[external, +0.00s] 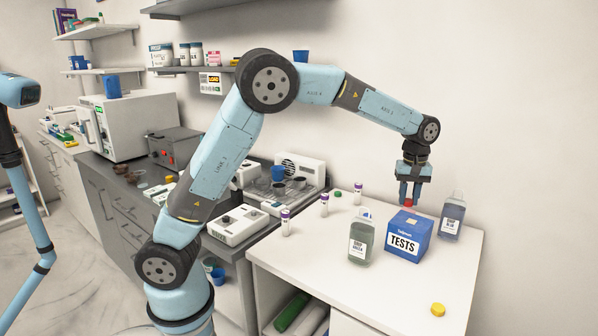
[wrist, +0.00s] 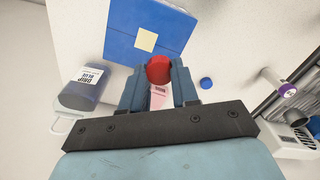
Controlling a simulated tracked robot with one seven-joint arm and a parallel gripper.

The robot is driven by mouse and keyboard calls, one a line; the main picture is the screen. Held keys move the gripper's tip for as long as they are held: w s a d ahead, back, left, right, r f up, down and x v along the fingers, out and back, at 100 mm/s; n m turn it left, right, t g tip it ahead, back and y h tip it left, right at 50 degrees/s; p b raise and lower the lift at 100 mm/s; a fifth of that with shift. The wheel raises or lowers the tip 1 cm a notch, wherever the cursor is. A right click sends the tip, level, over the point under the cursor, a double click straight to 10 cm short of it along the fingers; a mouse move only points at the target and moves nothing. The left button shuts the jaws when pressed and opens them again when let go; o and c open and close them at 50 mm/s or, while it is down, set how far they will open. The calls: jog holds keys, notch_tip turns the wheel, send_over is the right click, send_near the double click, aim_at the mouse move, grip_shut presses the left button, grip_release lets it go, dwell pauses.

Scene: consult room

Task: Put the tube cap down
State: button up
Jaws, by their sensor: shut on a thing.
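A red tube cap (external: 408,203) shows at the fingertips of my gripper (external: 410,198), just above and behind the blue TESTS box (external: 404,240) on the white table. In the wrist view the red cap (wrist: 158,69) sits between the two fingers of my gripper (wrist: 158,88), which are shut on it. A pale, pinkish labelled piece (wrist: 158,98) shows between the fingers beside the cap; I cannot tell whether it is joined to the cap. The box also shows in the wrist view (wrist: 115,40). What lies below the fingers is hidden by the box.
A blue-liquid bottle (external: 452,216) stands right of the box, a green-liquid bottle (external: 361,242) left of it. Purple-capped tubes (external: 285,222) stand on the left. A yellow cap (external: 438,309) lies near the front; a blue cap (wrist: 206,83) lies near the gripper. The front table is mostly clear.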

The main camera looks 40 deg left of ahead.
aim_at(411, 200)
jog(key=shift+w+d+f, duration=0.15)
jog(key=shift+w+f, duration=0.1)
jog(key=shift+f, duration=0.05)
jog(key=shift+w+d+f, duration=0.1)
jog(key=shift+w+f, duration=0.05)
jog(key=shift+f, duration=0.8)
jog(key=shift+w+d+f, duration=0.1)
jog(key=shift+f, duration=0.85)
jog(key=shift+f, duration=0.1)
jog(key=o, duration=1)
